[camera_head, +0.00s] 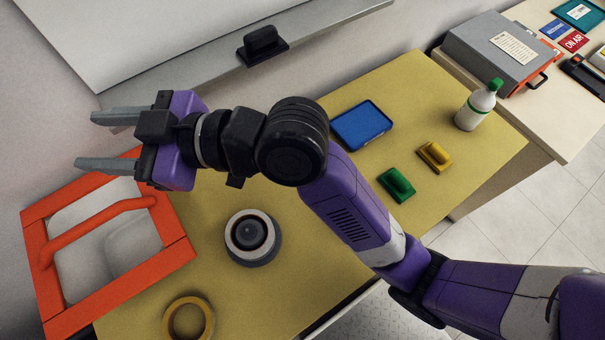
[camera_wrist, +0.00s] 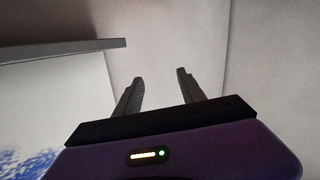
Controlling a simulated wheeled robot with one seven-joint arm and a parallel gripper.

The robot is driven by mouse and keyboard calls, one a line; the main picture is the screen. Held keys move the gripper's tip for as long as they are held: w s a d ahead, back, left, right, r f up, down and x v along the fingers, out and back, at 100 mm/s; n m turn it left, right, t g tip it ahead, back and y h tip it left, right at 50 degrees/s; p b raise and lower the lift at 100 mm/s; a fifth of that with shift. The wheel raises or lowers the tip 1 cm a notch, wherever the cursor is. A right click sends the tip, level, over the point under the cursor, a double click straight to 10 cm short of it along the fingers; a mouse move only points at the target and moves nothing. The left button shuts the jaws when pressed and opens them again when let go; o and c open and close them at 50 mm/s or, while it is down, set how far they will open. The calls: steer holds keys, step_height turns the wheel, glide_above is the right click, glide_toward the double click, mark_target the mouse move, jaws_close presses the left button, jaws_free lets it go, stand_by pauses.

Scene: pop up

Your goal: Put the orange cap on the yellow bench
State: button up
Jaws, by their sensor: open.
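The yellow bench (camera_head: 300,255) runs across the head view below my arm. An orange square frame (camera_head: 180,258) with a bar handle and a pale, see-through middle is at the bench's left end. I cannot tell whether this is the orange cap; I see no other loose orange cap. My gripper (camera_head: 85,140) is at the upper left of the head view, above the frame's far edge in the picture, with its fingers apart and nothing between them. The wrist view shows the same open, empty fingers (camera_wrist: 160,76) before a pale wall.
On the bench are a blue tray (camera_head: 362,125), green (camera_head: 396,185) and yellow (camera_head: 434,157) erasers, a bottle (camera_head: 476,106), a round grey-white object (camera_head: 252,238) and a tape ring (camera_head: 188,318). A whiteboard ledge (camera_head: 345,28) holds a black eraser. A grey case (camera_head: 500,50) stands at right.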

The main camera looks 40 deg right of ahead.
steer(key=s+d+f+m+t+h, duration=0.6)
steer(key=s+d+f+m+h, duration=0.4)
steer(key=d+f+m, duration=0.35)
steer(key=s+d+f+n+g+h, duration=0.1)
steer(key=s+d, duration=0.5)
steer(key=s, duration=0.4)
steer(key=s+d+f+h, duration=0.1)
steer(key=s+d, duration=0.6)
steer(key=s, duration=0.3)
steer(key=shift+s+f+n+g+h, duration=0.15)
steer(key=shift+f+n+g+h, duration=0.2)
steer(key=shift+f+g+h, duration=0.05)
